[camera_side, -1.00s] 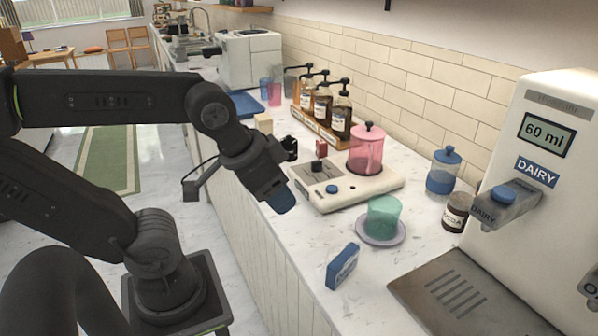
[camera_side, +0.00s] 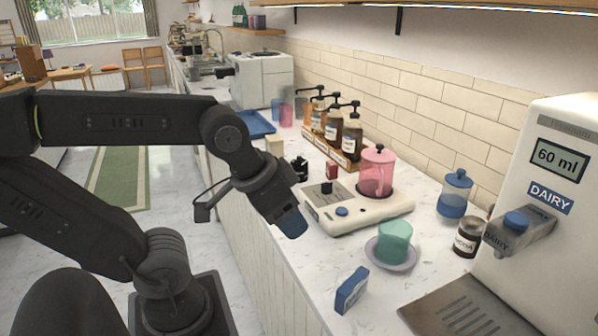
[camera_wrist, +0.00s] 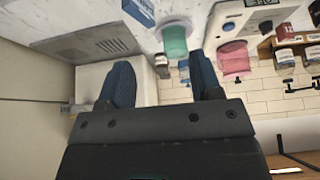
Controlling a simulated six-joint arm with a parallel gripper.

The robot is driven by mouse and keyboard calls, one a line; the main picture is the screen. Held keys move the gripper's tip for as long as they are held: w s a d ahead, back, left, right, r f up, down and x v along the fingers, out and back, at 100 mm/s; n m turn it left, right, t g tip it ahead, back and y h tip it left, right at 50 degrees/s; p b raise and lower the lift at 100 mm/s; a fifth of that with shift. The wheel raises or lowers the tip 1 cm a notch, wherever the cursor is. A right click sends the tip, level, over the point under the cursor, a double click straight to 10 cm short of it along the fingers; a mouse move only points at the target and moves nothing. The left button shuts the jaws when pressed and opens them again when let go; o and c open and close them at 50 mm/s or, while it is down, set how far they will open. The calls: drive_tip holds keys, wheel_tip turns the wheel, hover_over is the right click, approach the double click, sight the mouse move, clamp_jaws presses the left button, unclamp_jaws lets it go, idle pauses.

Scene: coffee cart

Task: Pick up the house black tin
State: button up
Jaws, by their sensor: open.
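A small black container (camera_side: 299,169) stands on the counter just behind my wrist in the side view, partly hidden by the arm. It looks like the black tin, but I cannot read its label. My gripper (camera_side: 292,224) is over the counter's front edge, pointing down and right, with blue fingertips. It is apart from the black container. In the wrist view my gripper (camera_wrist: 162,80) has its two blue fingers wide apart with nothing held between them.
Near the container are a red box (camera_side: 332,172), a beige block (camera_side: 275,146) and a white scale (camera_side: 368,214) bearing a pink pitcher (camera_side: 377,172). Right of my gripper are a green cup (camera_side: 395,240) on a saucer and a blue box (camera_side: 351,290). Pump bottles (camera_side: 351,138) line the wall.

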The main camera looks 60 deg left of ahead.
drive_tip(key=o, duration=0.6)
drive_tip(key=w+a+r+n+g+y, duration=0.1)
drive_tip(key=w+a+r+n, duration=0.1)
drive_tip(key=w+a, duration=0.25)
drive_tip(key=w+a+r+n+y, duration=0.1)
drive_tip(key=w+a+r+n, duration=0.15)
drive_tip(key=w, duration=0.25)
drive_tip(key=n+g+y, duration=0.2)
drive_tip(key=n+g, duration=0.2)
drive_tip(key=n, duration=0.8)
approach(300, 158)
drive_tip(key=x, duration=0.6)
drive_tip(key=shift+s+f, duration=0.2)
drive_tip(key=shift+w+x, duration=0.15)
drive_tip(key=shift+x, duration=1.35)
drive_tip(key=shift+w+x, duration=0.1)
drive_tip(key=shift+x, duration=1.35)
